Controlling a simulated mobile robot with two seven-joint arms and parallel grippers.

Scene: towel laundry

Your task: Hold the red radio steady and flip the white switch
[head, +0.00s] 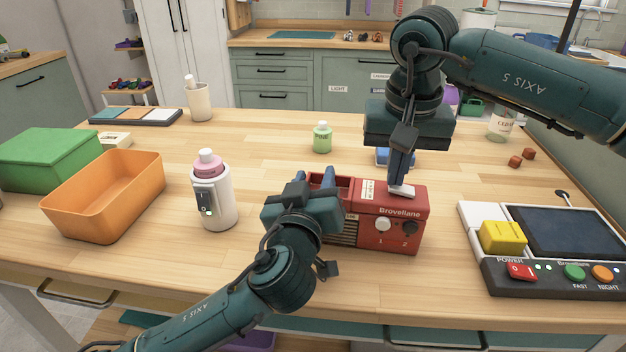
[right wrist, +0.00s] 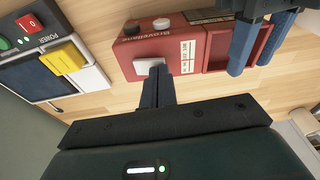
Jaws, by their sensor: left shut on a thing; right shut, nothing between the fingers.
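The red radio (head: 375,236) stands on the wooden table in the head view, its front with a white knob and a dark knob towards me. The white switch (head: 403,191) is on its top at the right; it also shows in the right wrist view (right wrist: 146,66). My left gripper (head: 327,187) is shut on the left part of the radio, its blue fingers by the open red compartment. My right gripper (head: 399,182) is shut and empty, pointing down with its fingertips at the white switch. I cannot tell whether they touch it.
A control panel (head: 487,277) with a yellow block (head: 502,237) stands right of the radio. A white dispenser bottle (head: 212,200) and an orange bin (head: 105,200) are on the left. A green bottle (head: 322,138) stands behind. Table in front of the bin is clear.

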